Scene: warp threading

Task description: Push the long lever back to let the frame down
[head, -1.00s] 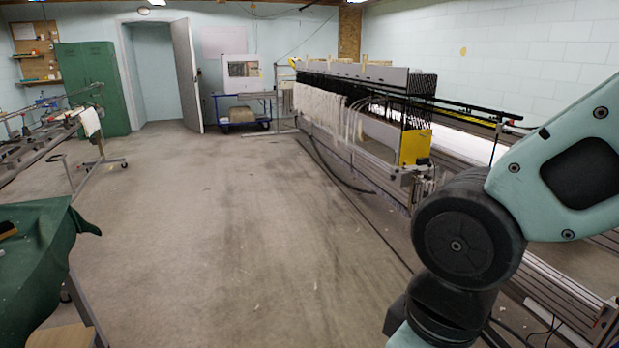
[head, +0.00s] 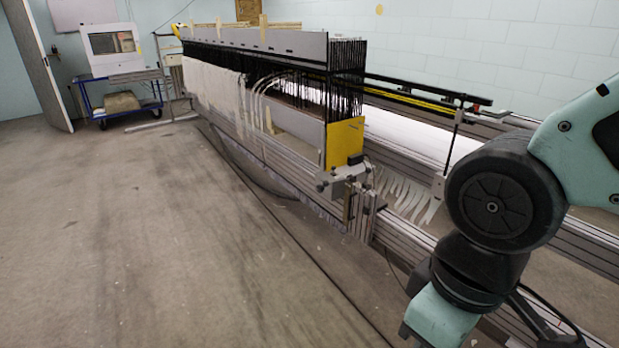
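The frame (head: 262,43) is a long grey-topped unit with black upright rods and hanging white threads (head: 215,88). It stands on the long metal rails of the machine in the middle of the head view. A yellow plate (head: 344,143) closes its near end, with a small metal mechanism (head: 345,178) below it. I cannot make out the long lever for certain. My arm (head: 490,205) fills the right side of the view, well to the right of the yellow plate. My gripper is out of view.
A blue cart (head: 118,100) with a white-framed box (head: 112,45) stands at the back left by an open door (head: 47,65). Metal rails (head: 420,240) run along the right towards me. Dark cables lie on the floor beside them. The floor (head: 130,230) at left is clear.

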